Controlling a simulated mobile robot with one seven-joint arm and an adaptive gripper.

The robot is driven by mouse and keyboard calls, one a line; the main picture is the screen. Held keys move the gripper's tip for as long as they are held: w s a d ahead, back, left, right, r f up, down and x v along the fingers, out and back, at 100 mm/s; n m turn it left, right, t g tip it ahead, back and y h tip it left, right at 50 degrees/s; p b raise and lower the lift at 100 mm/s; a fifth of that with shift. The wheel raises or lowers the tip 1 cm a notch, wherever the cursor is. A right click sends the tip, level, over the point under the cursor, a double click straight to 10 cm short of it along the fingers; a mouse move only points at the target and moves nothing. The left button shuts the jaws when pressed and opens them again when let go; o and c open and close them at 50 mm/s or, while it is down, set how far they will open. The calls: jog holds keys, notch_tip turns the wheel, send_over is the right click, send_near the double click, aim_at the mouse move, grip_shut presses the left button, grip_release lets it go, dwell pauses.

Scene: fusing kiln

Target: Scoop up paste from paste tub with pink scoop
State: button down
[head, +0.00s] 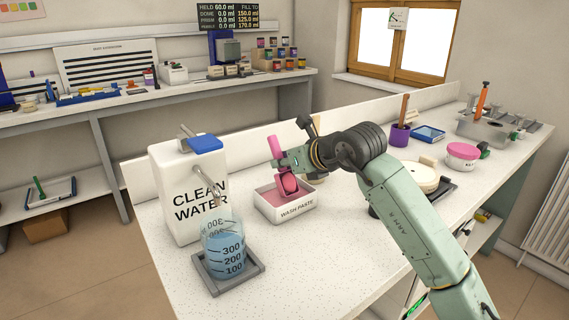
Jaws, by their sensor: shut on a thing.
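The paste tub (296,211) is a white rectangular box labelled WASH PASTE, standing on the speckled bench. Pink paste (268,198) shows inside it. My gripper (283,160) is above the tub, shut on the pink scoop. I cannot tell whether the bowl touches the paste. My gripper and arm hide part of the scoop and the area behind the tub.
A white CLEAN WATER container (184,215) with a tap stands left of the tub. A beaker of blue water (224,245) sits on a grey stand (257,268) in front.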

notch_tip(320, 180, up, 8)
jog(key=p, duration=0.3)
dwell(0.5)
jog(key=shift+s, duration=0.1)
dwell(0.4)
